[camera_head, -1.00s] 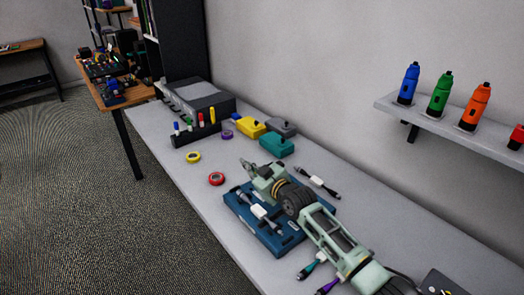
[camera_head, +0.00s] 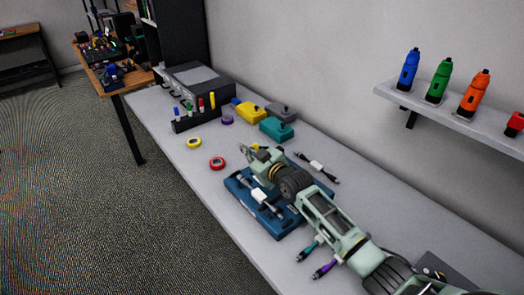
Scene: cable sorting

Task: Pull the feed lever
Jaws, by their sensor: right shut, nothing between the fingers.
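No feed lever can be made out for sure. A grey box-shaped machine (camera_head: 203,76) stands at the far end of the grey table, with small, unclear fittings along its left side. My right gripper (camera_head: 243,149) is shut and empty. It reaches in from the lower right over the blue tray (camera_head: 280,229), its tips near the tray's far edge and well short of the machine. My arm hides part of the tray. My left gripper is not in view.
A black holder (camera_head: 190,122) with coloured markers stands in front of the machine. Cables (camera_head: 318,168) lie beside the tray.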

